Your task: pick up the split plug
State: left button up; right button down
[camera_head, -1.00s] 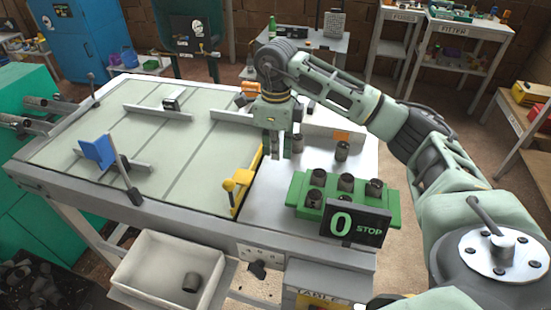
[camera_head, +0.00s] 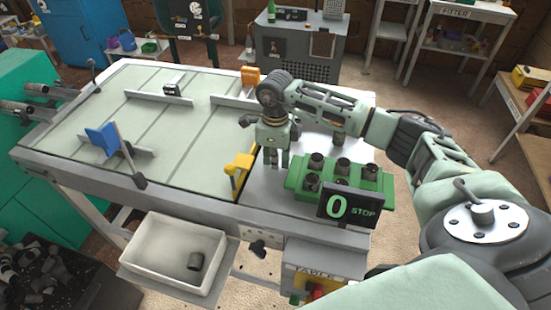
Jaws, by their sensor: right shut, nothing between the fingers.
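My right gripper (camera_head: 277,161) points down over the pale plate at the table's right end, just right of the yellow stop. It is shut and empty. A dark plug (camera_head: 337,138) stands on the plate behind the green holder, partly hidden by my right arm. Several dark plugs stand in the green holder (camera_head: 292,182). I cannot tell which plug is split. The plate behind my gripper is hidden. My left gripper is out of view.
A yellow stop (camera_head: 241,166) stands at the left of the plate. A black "0 STOP" sign (camera_head: 350,207) stands in front of the green holder. The green-grey table surface (camera_head: 185,130) is mostly clear, with a blue flap (camera_head: 102,139) and metal rails.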

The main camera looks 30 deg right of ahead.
jog(key=shift+s+d, duration=1.35)
jog(key=shift+s, duration=0.25)
jog(key=shift+w+a, duration=0.1)
jog(key=shift+w, duration=0.05)
